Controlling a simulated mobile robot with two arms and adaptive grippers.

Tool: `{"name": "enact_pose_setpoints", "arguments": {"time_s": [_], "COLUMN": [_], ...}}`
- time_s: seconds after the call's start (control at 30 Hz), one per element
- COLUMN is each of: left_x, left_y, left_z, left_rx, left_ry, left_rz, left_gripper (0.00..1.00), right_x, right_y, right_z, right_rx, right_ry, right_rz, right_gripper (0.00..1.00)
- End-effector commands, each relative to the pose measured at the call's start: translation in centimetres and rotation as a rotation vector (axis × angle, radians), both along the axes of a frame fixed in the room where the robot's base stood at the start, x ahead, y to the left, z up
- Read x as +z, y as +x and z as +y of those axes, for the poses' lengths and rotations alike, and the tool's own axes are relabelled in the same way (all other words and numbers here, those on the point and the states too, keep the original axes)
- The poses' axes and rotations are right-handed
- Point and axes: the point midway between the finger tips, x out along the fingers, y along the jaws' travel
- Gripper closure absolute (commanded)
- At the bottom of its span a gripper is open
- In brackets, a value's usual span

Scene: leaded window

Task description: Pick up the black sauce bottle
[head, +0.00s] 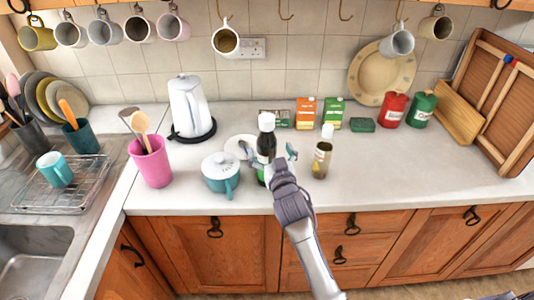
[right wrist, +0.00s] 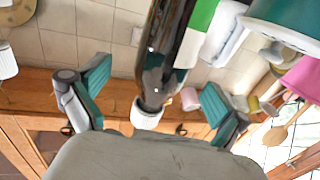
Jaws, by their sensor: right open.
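The black sauce bottle (head: 266,141) stands upright on the white counter, with a white cap and a green-and-white label low down. My right gripper (head: 268,153) reaches in from the front, open, with a teal finger on either side of the bottle; its wrist hides part of the bottle's lower body. In the right wrist view the dark bottle (right wrist: 165,50) appears upside down between the two spread fingers (right wrist: 155,92), its white cap (right wrist: 146,113) near the palm. I see a gap on both sides, so the fingers do not grip it. My left gripper is not in view.
A second, brownish bottle (head: 321,161) with a white cap stands close right. Cartons (head: 306,113) stand behind.

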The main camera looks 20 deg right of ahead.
Motion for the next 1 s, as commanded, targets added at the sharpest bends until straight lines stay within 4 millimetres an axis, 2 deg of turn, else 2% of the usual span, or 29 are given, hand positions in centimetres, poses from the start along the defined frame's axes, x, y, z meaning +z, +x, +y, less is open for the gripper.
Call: {"name": "enact_pose_setpoints", "arguments": {"time_s": [0.03, 0.2, 0.5, 0.57, 1.0], "left_x": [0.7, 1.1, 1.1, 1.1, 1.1], "left_y": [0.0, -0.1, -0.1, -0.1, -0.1], "left_z": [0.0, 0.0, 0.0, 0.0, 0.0], "left_rx": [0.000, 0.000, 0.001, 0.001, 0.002], "left_ry": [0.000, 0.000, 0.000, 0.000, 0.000], "left_rz": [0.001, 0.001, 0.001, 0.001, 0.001], "left_gripper": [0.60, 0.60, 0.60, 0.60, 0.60], "right_x": [0.4, 0.2, 0.0, 0.0, 0.0], "right_y": [0.9, 2.9, 3.4, 3.4, 3.4], "right_z": [0.0, -0.1, -0.1, -0.1, -0.1], "right_rx": [0.000, 0.000, 0.000, 0.000, 0.000], "right_ry": [0.001, 0.001, 0.001, 0.001, 0.000], "right_rz": [0.001, 0.000, 0.000, 0.000, 0.001], "right_gripper": [0.00, 0.00, 0.00, 0.09, 0.82]}}
